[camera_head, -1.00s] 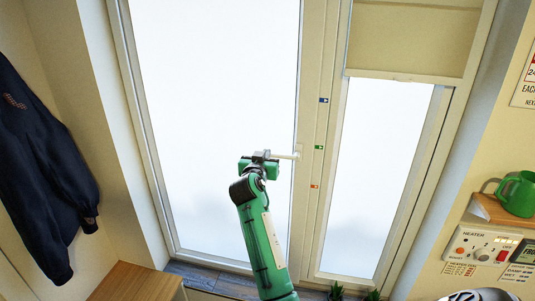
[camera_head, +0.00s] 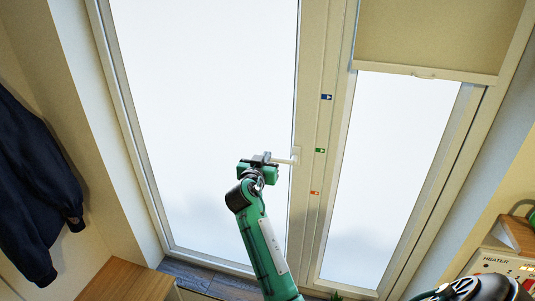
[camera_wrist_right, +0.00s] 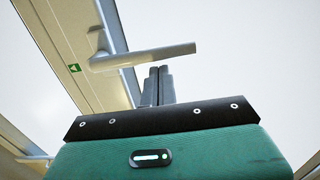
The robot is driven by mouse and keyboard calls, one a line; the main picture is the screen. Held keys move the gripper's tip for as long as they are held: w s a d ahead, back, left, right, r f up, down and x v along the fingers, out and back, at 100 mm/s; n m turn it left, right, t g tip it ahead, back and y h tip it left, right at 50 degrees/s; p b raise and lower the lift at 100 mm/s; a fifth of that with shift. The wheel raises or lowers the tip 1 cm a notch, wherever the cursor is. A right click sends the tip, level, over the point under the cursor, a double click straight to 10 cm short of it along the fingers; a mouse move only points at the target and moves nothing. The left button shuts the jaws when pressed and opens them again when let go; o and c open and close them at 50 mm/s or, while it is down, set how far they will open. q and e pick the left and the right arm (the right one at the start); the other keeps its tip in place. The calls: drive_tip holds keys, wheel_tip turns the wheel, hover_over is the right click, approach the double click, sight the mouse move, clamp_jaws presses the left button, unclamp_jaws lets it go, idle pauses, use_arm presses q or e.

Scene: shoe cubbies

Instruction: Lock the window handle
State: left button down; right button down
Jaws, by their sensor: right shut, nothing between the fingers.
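The white window handle (camera_head: 284,161) sits on the frame's middle post, its lever pointing left, roughly level. It also shows in the right wrist view (camera_wrist_right: 145,56), the lever running right from its pivot. My right gripper (camera_head: 266,155) is at the lever's free end. In the right wrist view its fingers (camera_wrist_right: 158,84) are together and empty, just below the lever in the picture; I cannot tell whether they touch it. A green label (camera_head: 320,150) is on the post about level with the handle. My left gripper is not in view.
A blue label (camera_head: 326,97) is higher on the post and an orange one (camera_head: 314,193) lower. A dark jacket (camera_head: 35,185) hangs at left above a wooden surface (camera_head: 125,280). A heater panel (camera_head: 500,262) and a shelf (camera_head: 517,235) are at right.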

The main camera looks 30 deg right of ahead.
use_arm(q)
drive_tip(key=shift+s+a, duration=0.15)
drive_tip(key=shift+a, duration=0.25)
use_arm(e)
drive_tip(key=shift+a, duration=0.1)
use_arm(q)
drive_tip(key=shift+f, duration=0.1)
use_arm(e)
drive_tip(key=shift+f, duration=0.1)
